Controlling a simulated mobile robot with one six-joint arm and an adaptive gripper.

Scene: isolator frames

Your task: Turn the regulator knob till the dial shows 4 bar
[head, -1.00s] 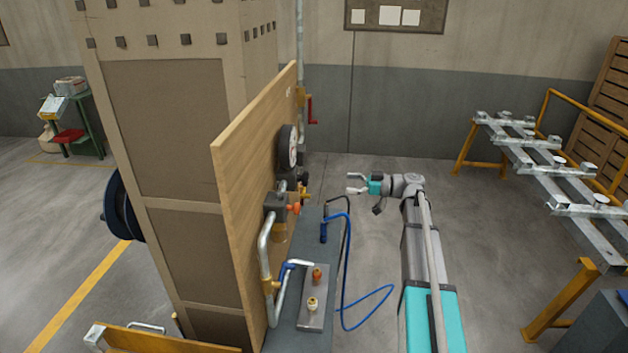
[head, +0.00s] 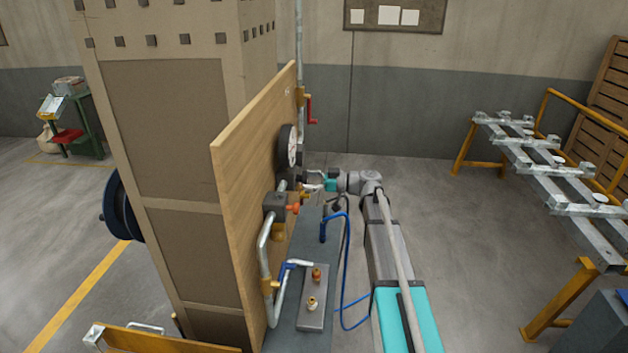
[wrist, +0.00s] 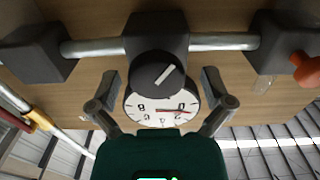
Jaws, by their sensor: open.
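The black regulator knob (wrist: 158,74), with a white bar mark set slanting, is in the middle of the wrist view, below a dark block on a steel pipe. The round white dial (wrist: 160,108) appears upside down just below it; its red needle points right, but I cannot read an exact value. In the head view the dial (head: 288,147) is edge-on on the wooden panel. My gripper (wrist: 160,82) is open, one finger on each side of the knob, with gaps visible. In the head view my gripper (head: 313,182) is at the panel, just below the dial.
A grey bench (head: 300,255) below holds a block with brass fittings. A blue hose (head: 347,270) hangs beside my arm.

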